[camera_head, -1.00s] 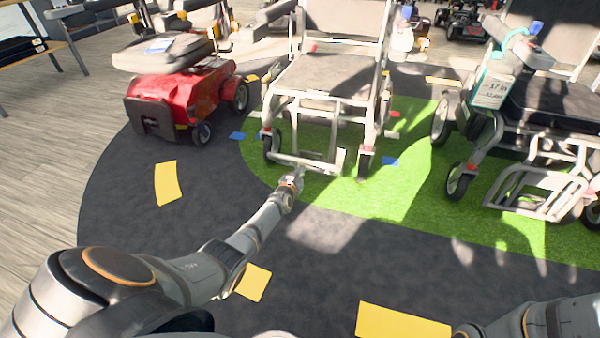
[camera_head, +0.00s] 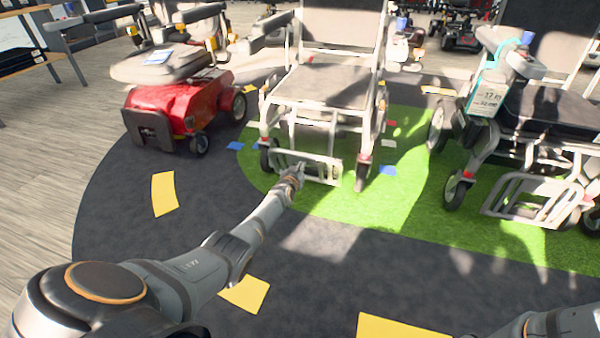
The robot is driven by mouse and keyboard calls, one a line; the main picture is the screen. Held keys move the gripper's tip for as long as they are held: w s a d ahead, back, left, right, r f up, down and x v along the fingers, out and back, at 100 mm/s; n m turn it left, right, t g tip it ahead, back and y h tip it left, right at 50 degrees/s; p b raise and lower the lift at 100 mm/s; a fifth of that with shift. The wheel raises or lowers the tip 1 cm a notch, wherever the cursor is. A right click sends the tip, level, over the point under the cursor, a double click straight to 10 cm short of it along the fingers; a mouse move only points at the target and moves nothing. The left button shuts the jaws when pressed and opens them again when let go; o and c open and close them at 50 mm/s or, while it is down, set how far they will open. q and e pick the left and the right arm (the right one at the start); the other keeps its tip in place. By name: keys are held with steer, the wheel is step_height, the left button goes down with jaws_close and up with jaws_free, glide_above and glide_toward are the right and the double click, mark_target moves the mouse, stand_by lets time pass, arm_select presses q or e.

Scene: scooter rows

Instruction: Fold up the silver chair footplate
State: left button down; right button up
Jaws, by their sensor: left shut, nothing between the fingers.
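The silver chair (camera_head: 325,87) stands ahead at top centre, facing me. Its footplate (camera_head: 322,160), a pale metal frame with bars, is low at the chair's front between the two front wheels. It looks tilted up, with its long bar raised across the top. My left gripper (camera_head: 299,169) is shut and empty at the near side of the footplate, overlapping its lower left part. I cannot tell whether the fingers touch it. My right gripper is out of view; only part of my right arm shows at the bottom right corner.
A red scooter (camera_head: 175,108) stands to the left. Another chair (camera_head: 545,105) with a teal-edged tag stands to the right, its footplate (camera_head: 535,200) jutting forward. Green turf (camera_head: 400,205) lies under the chairs. The dark floor in front is clear, with flat yellow markings (camera_head: 164,193).

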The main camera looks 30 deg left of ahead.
mark_target(305, 153)
arm_select(q)
steer(key=shift+w+a+r+b, duration=0.2)
steer(key=shift+w+r+b, duration=0.1)
steer(key=shift+w+r, duration=0.45)
steer(key=shift+w+f, duration=0.1)
steer(key=b, duration=0.1)
steer(key=w, duration=0.1)
steer(key=w+b, duration=0.1)
steer(key=shift+w+a+r+b, duration=0.2)
steer(key=shift+a+r+b, duration=0.1)
steer(key=shift+b, duration=0.05)
steer(key=shift+w+a+r+b, duration=0.1)
steer(key=shift+w+r+b, duration=0.2)
steer(key=shift+w+b, duration=0.2)
steer(key=shift+w+r, duration=0.1)
steer(key=shift+r, duration=0.05)
